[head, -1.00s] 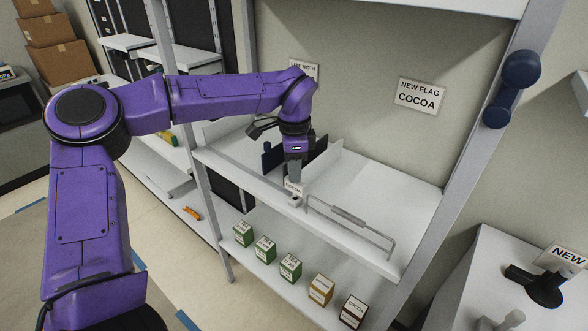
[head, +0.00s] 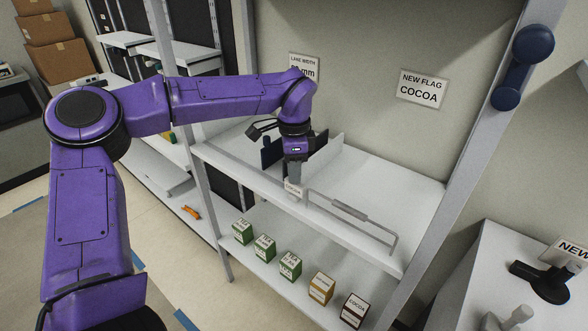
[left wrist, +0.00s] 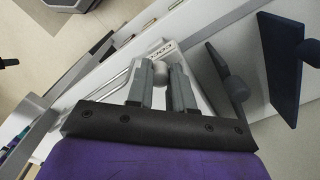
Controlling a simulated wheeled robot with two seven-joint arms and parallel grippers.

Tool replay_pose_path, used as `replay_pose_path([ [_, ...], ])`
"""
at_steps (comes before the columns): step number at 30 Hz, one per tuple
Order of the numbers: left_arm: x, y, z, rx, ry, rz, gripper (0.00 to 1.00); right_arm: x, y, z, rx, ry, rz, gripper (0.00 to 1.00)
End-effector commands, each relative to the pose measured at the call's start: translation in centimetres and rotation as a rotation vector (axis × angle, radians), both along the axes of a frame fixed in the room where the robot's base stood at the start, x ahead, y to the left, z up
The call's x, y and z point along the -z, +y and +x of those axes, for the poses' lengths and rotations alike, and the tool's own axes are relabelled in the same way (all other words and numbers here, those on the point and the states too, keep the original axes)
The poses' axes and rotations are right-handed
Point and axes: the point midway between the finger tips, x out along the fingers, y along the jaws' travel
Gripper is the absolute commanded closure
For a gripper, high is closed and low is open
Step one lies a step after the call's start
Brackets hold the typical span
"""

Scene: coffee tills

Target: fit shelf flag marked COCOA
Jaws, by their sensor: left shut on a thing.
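The flag is low at the shelf edge. I cannot tell whether it touches the edge. My right gripper is not in view.
A wire front guard (head: 349,212) stands right of the flag. Dividers (head: 328,158) and a dark blue panel (head: 269,154) stand behind the gripper. A wall sign (head: 423,89) reads NEW FLAG COCOA. Several boxes (head: 290,267) line the lower shelf. The upper shelf's right part is clear.

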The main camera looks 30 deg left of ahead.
Motion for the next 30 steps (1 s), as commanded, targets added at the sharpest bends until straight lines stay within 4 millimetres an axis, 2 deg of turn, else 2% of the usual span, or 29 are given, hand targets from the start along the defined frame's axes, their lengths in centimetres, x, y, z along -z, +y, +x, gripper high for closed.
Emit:
replay_pose_path([
  [10,0.16,0.00,0.00,0.000,0.000,0.000,1.00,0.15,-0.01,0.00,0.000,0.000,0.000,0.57],
  [11,0.16,0.00,0.00,0.000,0.000,0.000,0.69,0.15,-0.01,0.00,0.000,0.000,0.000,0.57],
  [12,0.16,0.00,0.00,0.000,0.000,0.000,0.56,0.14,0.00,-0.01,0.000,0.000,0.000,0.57],
  [13,0.16,0.01,-0.01,0.000,0.000,0.000,0.49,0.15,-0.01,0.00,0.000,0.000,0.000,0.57],
  [27,0.03,0.10,0.12,-0.001,-0.005,0.002,0.49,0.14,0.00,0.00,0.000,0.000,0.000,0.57],
  [30,-0.57,0.11,0.17,-0.002,-0.008,0.003,0.49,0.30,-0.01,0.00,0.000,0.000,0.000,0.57],
])
